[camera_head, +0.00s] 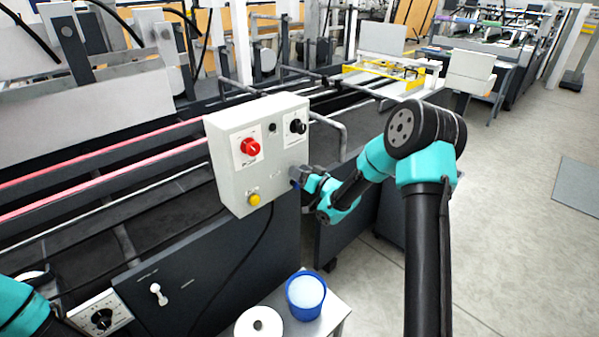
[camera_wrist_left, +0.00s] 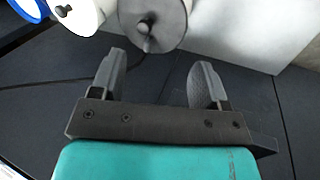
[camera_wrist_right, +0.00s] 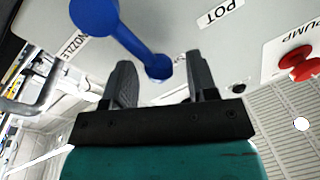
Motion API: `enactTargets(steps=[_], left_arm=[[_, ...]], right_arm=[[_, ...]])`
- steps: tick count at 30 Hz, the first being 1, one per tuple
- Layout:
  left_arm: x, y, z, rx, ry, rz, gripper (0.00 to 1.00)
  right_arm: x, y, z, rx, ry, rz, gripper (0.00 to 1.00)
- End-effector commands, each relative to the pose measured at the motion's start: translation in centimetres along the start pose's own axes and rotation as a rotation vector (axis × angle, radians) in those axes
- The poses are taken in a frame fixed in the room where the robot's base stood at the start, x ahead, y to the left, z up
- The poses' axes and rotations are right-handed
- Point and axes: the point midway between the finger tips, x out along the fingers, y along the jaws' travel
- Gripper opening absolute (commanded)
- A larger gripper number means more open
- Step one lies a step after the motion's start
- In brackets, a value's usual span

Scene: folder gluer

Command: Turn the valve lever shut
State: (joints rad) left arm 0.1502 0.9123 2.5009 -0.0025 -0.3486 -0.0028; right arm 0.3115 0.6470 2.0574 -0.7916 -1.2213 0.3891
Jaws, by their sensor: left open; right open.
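A blue lever (camera_wrist_right: 130,42) is on the pale grey box, seen in the right wrist view. It runs from a wide round end at the top left to a smaller round end between my right fingertips. My right gripper (camera_wrist_right: 162,80) is open around that small end; contact cannot be told. In the head view my right gripper (camera_head: 304,177) is at the lower right edge of the control box (camera_head: 232,178), where the lever is mostly hidden. My left gripper (camera_wrist_left: 157,80) is open and empty in the left wrist view; only its arm shows in the head view.
The box carries a red knob (camera_head: 250,147), a black knob (camera_head: 297,126) and a yellow button (camera_head: 254,199). A blue tub (camera_head: 306,309) and a white roll (camera_head: 248,324) stand on a small table below. A grey roller (camera_wrist_left: 178,32) is ahead of my left gripper. Open floor lies right.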

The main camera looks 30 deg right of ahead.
Motion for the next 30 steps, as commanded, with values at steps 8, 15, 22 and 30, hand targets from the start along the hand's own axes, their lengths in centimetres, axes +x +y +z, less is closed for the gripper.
enactTargets(steps=[8,15,22,30], left_arm=[[0.0,0.0,0.0,0.000,0.000,0.000,0.69],[0.0,0.0,0.0,0.000,0.000,0.000,0.69],[0.0,0.0,0.0,0.000,0.000,0.000,0.69],[0.0,0.0,0.0,0.000,0.000,0.000,0.69]], right_arm=[[-3.3,0.1,0.0,0.000,0.000,0.003,0.53],[-7.9,0.1,-0.1,0.001,-0.001,0.004,0.53],[-12.3,0.1,-0.1,0.000,0.000,0.003,0.53],[-16.4,0.1,0.0,0.000,0.000,0.003,0.53]])
